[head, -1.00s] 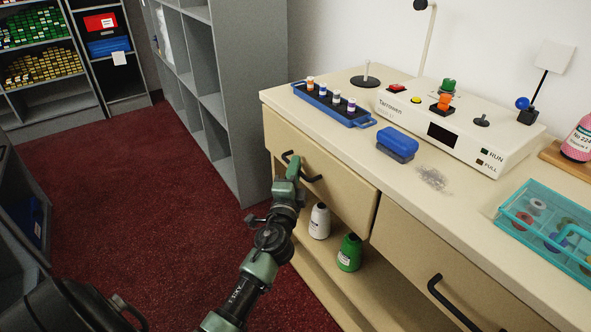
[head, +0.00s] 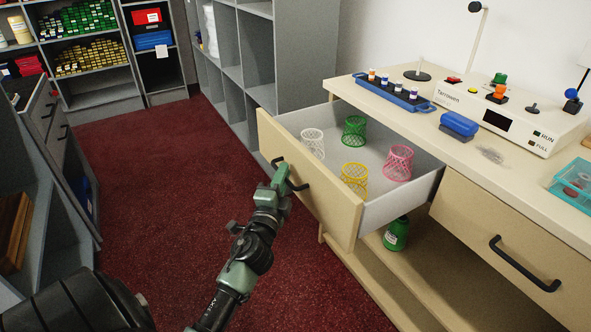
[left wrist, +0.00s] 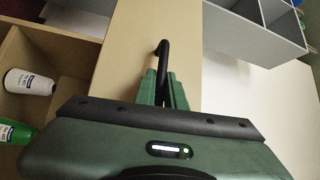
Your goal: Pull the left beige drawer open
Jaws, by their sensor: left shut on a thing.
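The left beige drawer (head: 312,188) stands well out from the counter, its grey inside in view. It holds a white, a green (head: 354,130), a yellow (head: 354,178) and a pink (head: 398,162) mesh cup. Its black handle (head: 296,184) is on the front panel. My left gripper (head: 281,178) is shut on this handle. In the left wrist view the green fingers (left wrist: 163,88) close around the black handle (left wrist: 162,52) against the beige front. My right gripper is not in view.
The right beige drawer (head: 510,230) is shut. Red carpet (head: 165,190) is clear in front.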

